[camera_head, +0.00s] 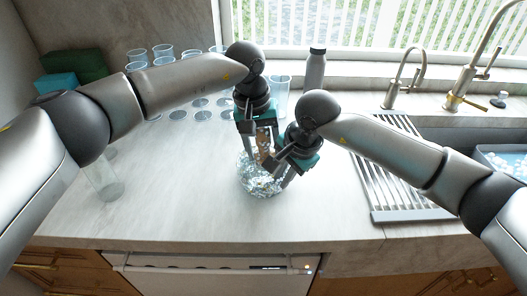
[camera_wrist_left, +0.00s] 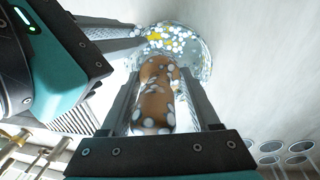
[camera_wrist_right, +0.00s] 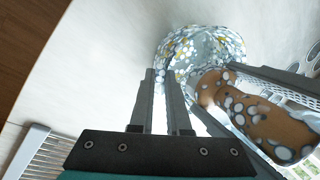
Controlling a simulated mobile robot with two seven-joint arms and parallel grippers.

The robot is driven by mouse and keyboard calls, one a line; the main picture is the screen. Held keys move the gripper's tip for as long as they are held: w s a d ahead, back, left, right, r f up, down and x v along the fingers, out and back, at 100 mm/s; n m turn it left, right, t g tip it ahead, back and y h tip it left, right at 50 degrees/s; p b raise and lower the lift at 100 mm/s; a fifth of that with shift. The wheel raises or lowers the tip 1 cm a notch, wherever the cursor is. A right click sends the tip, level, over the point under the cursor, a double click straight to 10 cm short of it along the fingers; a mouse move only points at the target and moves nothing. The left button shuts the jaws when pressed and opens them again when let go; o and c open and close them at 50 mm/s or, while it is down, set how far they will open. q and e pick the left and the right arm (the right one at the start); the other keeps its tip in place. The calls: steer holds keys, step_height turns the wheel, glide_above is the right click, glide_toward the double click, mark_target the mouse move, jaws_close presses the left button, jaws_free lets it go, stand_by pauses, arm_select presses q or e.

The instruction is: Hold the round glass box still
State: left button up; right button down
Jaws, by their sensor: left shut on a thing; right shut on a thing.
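The round glass box (camera_head: 262,186), clear with white and yellowish spots, stands on the counter in front of me. It also shows in the left wrist view (camera_wrist_left: 195,48) and the right wrist view (camera_wrist_right: 222,42). My left gripper (camera_wrist_left: 160,72) is shut on a brown white-spotted object (camera_wrist_left: 153,105), held upright over the box; its lower end is at or inside the opening, I cannot tell which. My right gripper (camera_wrist_right: 160,76) is shut on the near wall of the box, its fingers close together at the rim. The fingertips partly hide that rim.
Several clear glasses (camera_head: 163,52) stand at the back left, and a single one (camera_head: 104,186) at the left front. A grey bottle (camera_head: 315,70) stands by the window. A ribbed drying rack (camera_head: 385,180) lies right, near the sink taps. The counter's front middle is clear.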

arm_select(q)
step_height(320, 180, down, 5)
steer(key=shift+r, duration=0.1)
steer(key=shift+w+a+f, duration=0.15)
steer(key=shift+w+f, duration=0.1)
steer(key=shift+w+a, duration=0.45)
steer(key=shift+s+d, duration=0.55)
steer(key=shift+s, duration=0.25)
steer(key=shift+w+a, duration=0.65)
steer(key=shift+w, duration=0.15)
steer(key=shift+f, duration=0.5)
